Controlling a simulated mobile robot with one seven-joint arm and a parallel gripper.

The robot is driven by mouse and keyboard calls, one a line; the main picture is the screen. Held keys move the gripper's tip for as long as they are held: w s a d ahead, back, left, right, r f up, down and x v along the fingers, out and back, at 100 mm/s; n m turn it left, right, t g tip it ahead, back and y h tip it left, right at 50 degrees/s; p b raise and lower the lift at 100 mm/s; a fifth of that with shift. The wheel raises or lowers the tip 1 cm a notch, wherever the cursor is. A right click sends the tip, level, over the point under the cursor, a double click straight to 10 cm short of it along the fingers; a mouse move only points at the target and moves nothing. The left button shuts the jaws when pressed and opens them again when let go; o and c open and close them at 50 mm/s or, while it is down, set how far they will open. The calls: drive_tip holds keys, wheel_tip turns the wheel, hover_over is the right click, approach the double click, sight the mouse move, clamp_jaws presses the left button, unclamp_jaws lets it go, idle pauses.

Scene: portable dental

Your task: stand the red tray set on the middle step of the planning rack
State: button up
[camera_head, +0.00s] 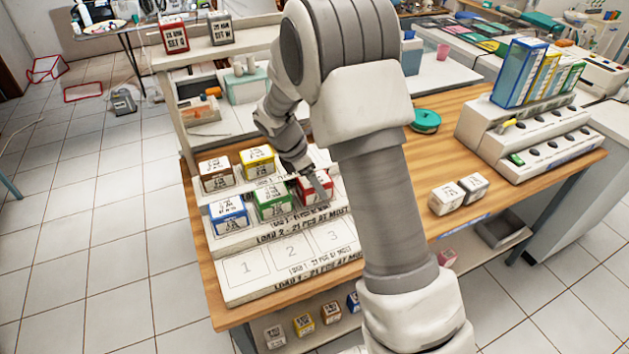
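The planning rack (291,267) is a white stepped rack on the wooden bench. A red box with a white label, seemingly the red tray set (309,194), is upright at the right end of the middle step, in line with a blue box (228,214) and a green box (272,203). My gripper (318,184) is right at the red box, with a grey finger across its front. Whether it grips the box, and whether the box rests fully on the step, I cannot tell. My arm hides part of the rack's right side.
Brown (216,174) and yellow (257,162) boxes stand on the top step. The numbered bottom step is empty. Another red box (174,37) and a grey box (221,29) stand on a raised shelf. Two pale boxes (447,198) and a white stand (535,140) occupy the bench's right.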

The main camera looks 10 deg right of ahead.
drive_tip(key=w+p+v, duration=0.1)
drive_tip(key=v, duration=1)
drive_tip(key=s+d+r+m+t+y, duration=0.1)
drive_tip(key=s+d+r+m, duration=0.1)
drive_tip(key=s+r+m, duration=0.5)
drive_tip(key=s+d+r+m+t+y, duration=0.1)
drive_tip(key=s+r+m+t, duration=0.1)
drive_tip(key=s+m, duration=0.4)
drive_tip(key=s+d+r+m+t+y, duration=0.1)
drive_tip(key=s+r+m, duration=0.3)
drive_tip(key=s, duration=1.1)
drive_tip(key=m+y, duration=0.1)
drive_tip(key=m, duration=0.2)
drive_tip(key=shift+s+r+t+y, duration=0.3)
drive_tip(key=shift+s+t, duration=0.05)
drive_tip(key=shift+t, duration=0.05)
drive_tip(key=shift+d, duration=0.2)
